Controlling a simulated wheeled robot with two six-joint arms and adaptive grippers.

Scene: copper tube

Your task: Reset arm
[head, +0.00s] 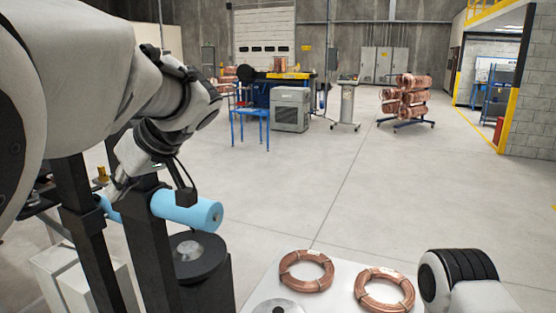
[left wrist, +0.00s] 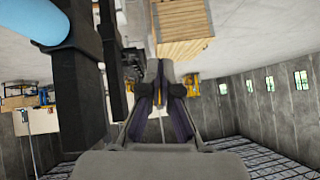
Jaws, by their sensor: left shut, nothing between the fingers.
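My left gripper (head: 116,190) hangs below my left wrist at the left of the head view. It is partly hidden among dark posts and beside a light-blue roller (head: 187,210). In the left wrist view my left gripper (left wrist: 161,88) has its fingers together with nothing between them. My left arm is bent, reaching in from the upper left. A light part with a black ribbed ring at the lower right appears to be my right arm; its gripper is out of view.
Two copper coils (head: 306,271) (head: 384,290) lie on a white table (head: 340,268). A dark round spindle (head: 189,250) stands below the roller. In the left wrist view a wooden crate (left wrist: 182,28) and a dark post (left wrist: 80,95) show. Open floor (head: 400,190) lies beyond.

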